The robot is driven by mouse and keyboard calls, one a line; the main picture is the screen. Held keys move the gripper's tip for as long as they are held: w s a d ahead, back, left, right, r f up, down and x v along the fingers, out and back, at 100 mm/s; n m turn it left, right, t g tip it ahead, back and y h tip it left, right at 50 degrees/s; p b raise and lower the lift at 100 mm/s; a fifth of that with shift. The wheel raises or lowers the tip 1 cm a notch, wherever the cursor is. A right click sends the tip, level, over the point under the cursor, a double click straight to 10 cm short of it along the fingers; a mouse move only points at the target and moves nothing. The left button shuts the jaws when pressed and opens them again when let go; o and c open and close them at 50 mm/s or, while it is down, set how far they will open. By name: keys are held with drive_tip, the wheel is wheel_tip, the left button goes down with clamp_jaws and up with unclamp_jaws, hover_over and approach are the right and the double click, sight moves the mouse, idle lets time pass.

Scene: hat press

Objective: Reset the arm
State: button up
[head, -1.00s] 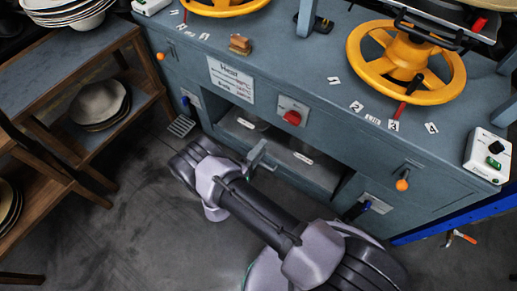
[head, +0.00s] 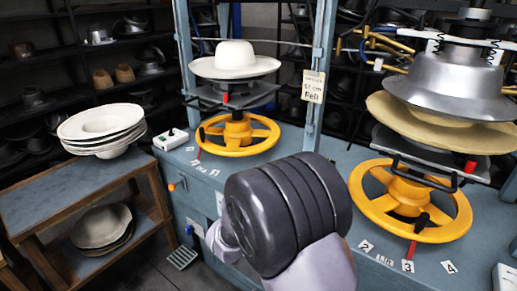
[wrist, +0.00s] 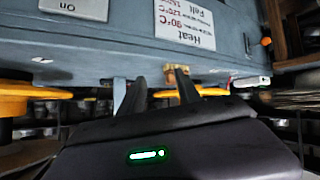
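My arm (head: 290,215) rises in the lower middle of the head view, in front of the blue-grey press bench (head: 205,180). Its thick dark joint hides part of the bench. My gripper is hidden behind the arm in the head view. In the wrist view, which looks upside down, my gripper (wrist: 160,92) shows two dark fingers set apart, with no held object visible. A small brown block (wrist: 178,74) shows beyond the fingers. The bench front with its "Heat" label (wrist: 185,24) fills the top of that view.
Two yellow handwheels (head: 238,133) (head: 440,229) sit on the bench under the presses. A white hat (head: 235,58) rests on the left press and a metal form (head: 455,82) on the right. A wooden shelf (head: 60,197) with stacked hats (head: 103,128) stands left.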

drive_tip(key=s+d+r+m+g+y, duration=0.1)
drive_tip(key=s+d+r+y, duration=0.1)
drive_tip(key=s+r, duration=0.35)
drive_tip(key=s+d+r+m+y, duration=0.1)
drive_tip(key=s+r+y, duration=0.1)
drive_tip(key=r, duration=0.7)
drive_tip(key=s+d+r+m+g, duration=0.1)
drive_tip(key=s+d, duration=0.2)
drive_tip(key=s, duration=0.6)
drive_tip(key=s+d+r+m+g, duration=0.1)
drive_tip(key=s+d, duration=0.2)
drive_tip(key=s, duration=0.6)
drive_tip(key=s+d+r+g, duration=0.1)
drive_tip(key=s+d, duration=0.3)
drive_tip(key=s, duration=0.5)
drive_tip(key=shift+s+m+g, duration=0.2)
drive_tip(key=shift+m+g, duration=0.2)
drive_tip(key=shift+g, duration=0.2)
